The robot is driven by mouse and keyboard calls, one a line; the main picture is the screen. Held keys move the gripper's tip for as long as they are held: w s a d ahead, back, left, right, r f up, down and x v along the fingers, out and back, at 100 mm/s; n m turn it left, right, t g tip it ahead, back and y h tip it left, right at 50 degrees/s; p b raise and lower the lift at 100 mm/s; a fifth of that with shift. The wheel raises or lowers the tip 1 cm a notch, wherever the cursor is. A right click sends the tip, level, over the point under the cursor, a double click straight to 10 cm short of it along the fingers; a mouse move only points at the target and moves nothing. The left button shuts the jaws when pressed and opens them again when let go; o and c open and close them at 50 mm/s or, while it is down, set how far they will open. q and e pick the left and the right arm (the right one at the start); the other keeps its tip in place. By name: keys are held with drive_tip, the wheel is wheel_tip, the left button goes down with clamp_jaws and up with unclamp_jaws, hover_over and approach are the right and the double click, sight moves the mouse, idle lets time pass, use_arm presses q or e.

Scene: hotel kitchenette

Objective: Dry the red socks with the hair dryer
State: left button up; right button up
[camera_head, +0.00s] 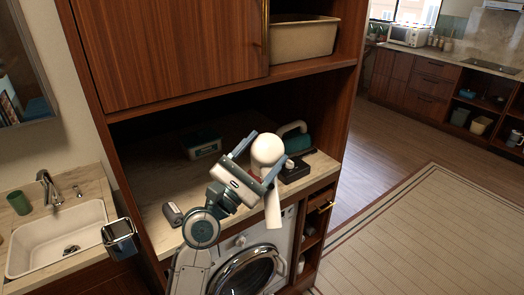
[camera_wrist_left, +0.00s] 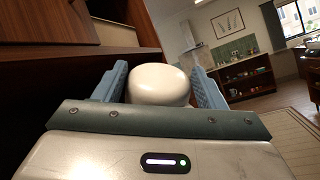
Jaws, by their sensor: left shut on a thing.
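My left gripper (camera_head: 272,149) is in front of the wooden cabinet's counter niche, above the washing machine. It is shut on a white hair dryer (camera_head: 267,148), whose rounded body sits between the blue fingers and whose pale handle hangs below. In the left wrist view the hair dryer's rounded white end (camera_wrist_left: 158,86) shows between the two fingers (camera_wrist_left: 160,84). I see no red socks in either view. My right gripper does not show.
A washing machine (camera_head: 246,270) is below. A sink (camera_head: 60,240) is at left; open floor lies right.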

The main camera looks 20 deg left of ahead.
sight(256, 166)
use_arm(q)
drive_tip(key=w+f+b, duration=0.1)
drive_tip(key=w+a+f+b, duration=0.1)
drive_tip(key=f+b, duration=0.1)
drive_tip(key=shift+w+a+f+b, duration=0.1)
drive_tip(key=shift+w+f+b, duration=0.05)
drive_tip(key=shift+f+b, duration=0.15)
drive_tip(key=shift+w+a+f+b, duration=0.3)
drive_tip(key=shift+w+f+b, duration=0.45)
drive_tip(key=shift+b, duration=0.3)
idle(6.3)
